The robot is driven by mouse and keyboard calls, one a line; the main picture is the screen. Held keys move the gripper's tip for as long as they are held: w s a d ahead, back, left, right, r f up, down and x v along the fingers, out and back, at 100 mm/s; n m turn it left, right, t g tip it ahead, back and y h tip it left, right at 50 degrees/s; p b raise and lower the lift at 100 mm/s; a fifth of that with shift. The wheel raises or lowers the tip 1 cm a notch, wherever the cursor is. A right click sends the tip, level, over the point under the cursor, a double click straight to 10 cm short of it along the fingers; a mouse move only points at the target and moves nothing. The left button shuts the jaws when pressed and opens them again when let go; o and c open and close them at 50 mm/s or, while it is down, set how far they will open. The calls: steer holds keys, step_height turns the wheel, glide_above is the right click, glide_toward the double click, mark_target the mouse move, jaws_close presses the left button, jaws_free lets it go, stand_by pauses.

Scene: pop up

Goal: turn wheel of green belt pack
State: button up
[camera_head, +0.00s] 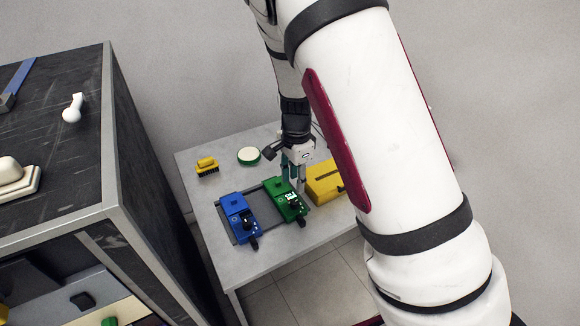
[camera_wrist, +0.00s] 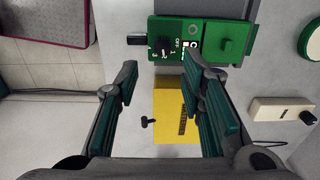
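The green belt pack (camera_head: 284,194) lies on the table, beside the blue belt pack (camera_head: 239,213). In the wrist view the green belt pack (camera_wrist: 215,30) is at the top, with a black wheel (camera_wrist: 163,45) beside white markings reading OFF, 1, 2, 3. A black stub sticks out of its left end. My gripper (camera_head: 300,183) is above the table by the green belt pack's right side. In the wrist view my gripper (camera_wrist: 162,75) is open and empty, its fingers well apart and pointing toward the pack. Whether the fingers touch the pack cannot be told.
A yellow box (camera_head: 324,184) is just right of the green pack; it also shows between my fingers in the wrist view (camera_wrist: 172,100). A yellow brush (camera_head: 207,165) and a round green-and-white disc (camera_head: 249,155) lie behind. A dark-topped cabinet (camera_head: 70,180) stands left. The table's front (camera_head: 262,268) is bare.

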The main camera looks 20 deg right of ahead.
mark_target(294, 201)
steer(key=shift+w+d+f, duration=0.1)
steer(key=shift+w+f, duration=0.2)
steer(key=shift+f, duration=0.2)
step_height(294, 201, down, 9)
steer(key=b, duration=0.7)
steer(key=shift+r, duration=0.15)
steer(key=shift+s+r, duration=0.1)
steer(key=shift+r, duration=0.1)
steer(key=c, duration=0.7)
